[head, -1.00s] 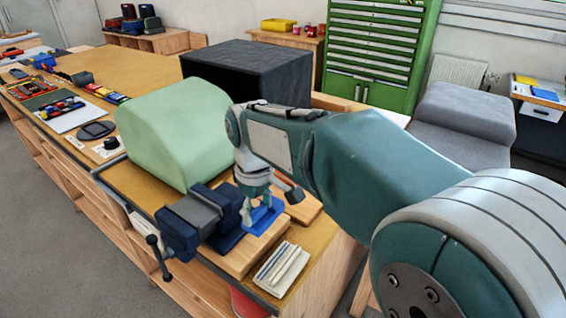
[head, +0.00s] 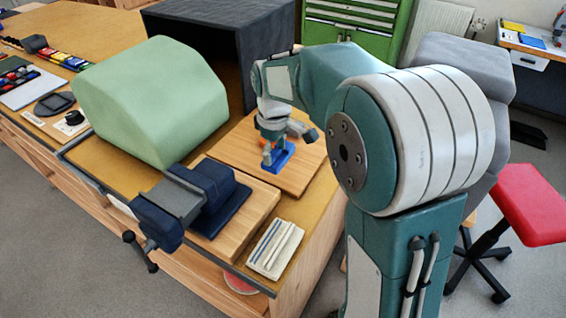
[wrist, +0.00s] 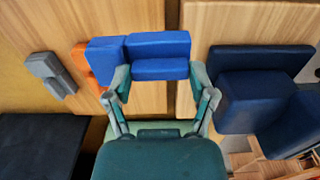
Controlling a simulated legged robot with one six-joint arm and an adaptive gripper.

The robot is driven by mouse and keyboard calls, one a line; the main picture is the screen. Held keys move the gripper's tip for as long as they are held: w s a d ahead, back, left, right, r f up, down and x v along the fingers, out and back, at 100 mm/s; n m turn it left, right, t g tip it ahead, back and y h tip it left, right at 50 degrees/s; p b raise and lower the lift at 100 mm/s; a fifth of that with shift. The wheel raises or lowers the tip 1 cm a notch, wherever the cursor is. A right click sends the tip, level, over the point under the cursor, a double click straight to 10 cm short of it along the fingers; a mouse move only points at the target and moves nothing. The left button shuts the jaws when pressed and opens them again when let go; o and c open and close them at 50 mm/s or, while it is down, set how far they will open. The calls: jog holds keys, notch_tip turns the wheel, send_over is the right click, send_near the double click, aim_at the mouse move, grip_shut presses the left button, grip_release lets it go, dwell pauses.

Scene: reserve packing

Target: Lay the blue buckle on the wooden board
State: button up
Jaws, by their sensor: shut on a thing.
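The blue buckle (head: 281,157) is a bright blue block with a lower step at one end; it also shows in the wrist view (wrist: 157,56). My gripper (head: 269,148) is shut on it, with one finger on each side in the wrist view (wrist: 160,80). The buckle is over the wooden board (head: 240,150) behind the vise. In the wrist view it overlaps that board (wrist: 140,15) and the strip beside it. I cannot tell whether it touches the board. An orange piece (wrist: 82,62) is partly hidden beside the buckle.
A dark blue vise (head: 190,200) stands on a second wooden board (head: 255,212), close to the buckle's side. A green rounded block (head: 150,100) and a black open box (head: 220,30) stand nearby. A small grey piece (wrist: 48,74) lies left of the orange one.

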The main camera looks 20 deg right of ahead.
aim_at(282, 153)
jog(key=f, duration=0.1)
jog(key=w+d+f, duration=0.1)
jog(key=d+f, duration=0.1)
jog(key=shift+w+d+f, duration=0.15)
jog(key=shift+w, duration=0.1)
jog(key=shift+w+d+f, duration=0.1)
jog(key=shift+d+f, duration=0.1)
jog(key=shift+f, duration=1.5)
jog(key=shift+f, duration=0.15)
jog(key=o, duration=1.1)
